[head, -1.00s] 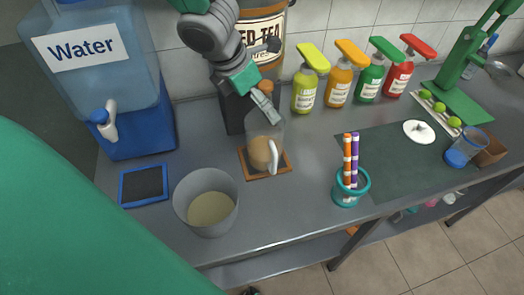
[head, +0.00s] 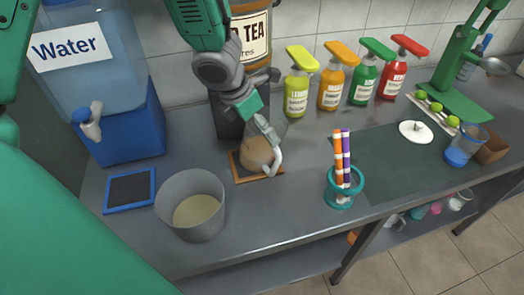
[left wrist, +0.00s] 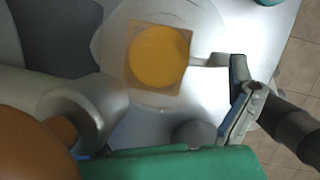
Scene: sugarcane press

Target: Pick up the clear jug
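The clear jug (head: 257,152) stands on a brown square coaster under the tea dispenser. Tan liquid is in its bottom and its pale handle (head: 275,160) faces front right. In the left wrist view I look down into the jug (left wrist: 160,57), where the liquid looks orange and the handle (left wrist: 208,60) points right. My left gripper (head: 268,130) is at the jug's rim and the top of the handle. In the left wrist view a finger (left wrist: 240,105) is at the handle's outer end; whether the fingers close on it is unclear. My right gripper is not in view.
The tea dispenser (head: 249,35) stands behind the jug, the water dispenser (head: 110,75) at left. A grey pot (head: 190,205) stands front left. Syrup bottles (head: 297,92) line the wall. A teal cup with striped sticks (head: 341,190) stands right, with bare counter between.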

